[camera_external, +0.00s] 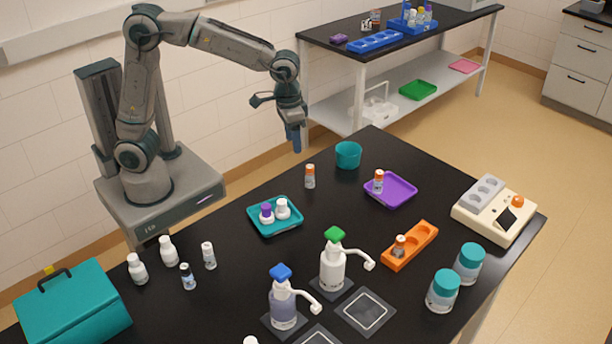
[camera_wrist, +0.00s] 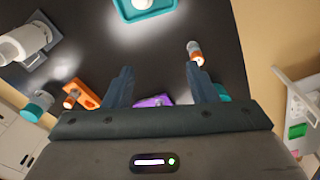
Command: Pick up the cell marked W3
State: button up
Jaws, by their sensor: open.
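No marking W3 can be read in either view. Small orange-capped vials show in the external view: one stands alone on the black table (camera_external: 310,177), one in the purple tray (camera_external: 402,193), and one in the orange rack (camera_external: 424,241).
A teal cup (camera_external: 348,156) stands near the lone vial. A teal tray (camera_external: 275,230) holds two small bottles. Two pump dispensers (camera_external: 333,265) (camera_external: 283,305), teal-lidded jars (camera_external: 442,293) and a cream device (camera_external: 480,222) stand nearer. Several white bottles (camera_external: 138,271) and a teal case (camera_external: 75,310) are left.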

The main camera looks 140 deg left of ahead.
aim_at(310, 176)
jog(key=s+a+f+n+b, duration=0.2)
jog(key=s+a+f+n, duration=0.2)
jog(key=a+f, duration=0.5)
jog(key=shift+g+h, duration=0.3)
jog(key=shift+g, duration=0.1)
jog(key=f, duration=0.2)
jog(key=a+f, duration=0.1)
jog(key=f, duration=0.1)
jog(key=a+f+p, duration=0.1)
jog(key=f, duration=0.1)
jog(key=shift+w, duration=0.2)
jog(key=f, duration=0.1)
jog(key=d+f+p, duration=0.1)
jog(key=f, duration=0.2)
jog(key=shift+w+d+f, duration=0.2)
jog(key=shift+d+f, duration=0.05)
jog(key=shift+f+p, duration=0.3)
jog(key=shift+f, duration=0.2)
jog(key=c, duration=1.1)
